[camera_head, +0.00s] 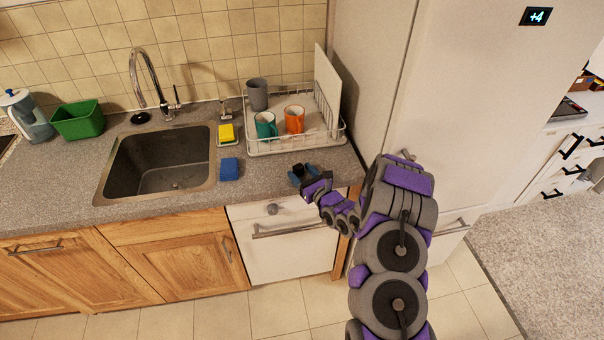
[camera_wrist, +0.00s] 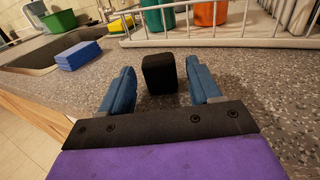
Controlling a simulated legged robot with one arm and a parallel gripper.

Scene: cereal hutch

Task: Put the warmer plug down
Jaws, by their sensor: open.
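The warmer plug, a small black block (camera_wrist: 159,74), stands on the speckled grey counter in the wrist view. In the head view it shows as a dark shape (camera_head: 298,169) at my gripper, partly hidden. My gripper (camera_wrist: 160,88) is open, with one blue finger on each side of the block. Gaps show between the block and both fingers. In the head view my gripper (camera_head: 303,174) is over the counter's front part, in front of the dish rack.
A white dish rack (camera_head: 297,147) with cups stands behind my gripper. A blue sponge (camera_head: 229,169) and the sink (camera_head: 160,160) lie to the left. A tall white fridge (camera_head: 470,110) stands close on the right. Bare counter (camera_head: 265,178) lies left of my gripper.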

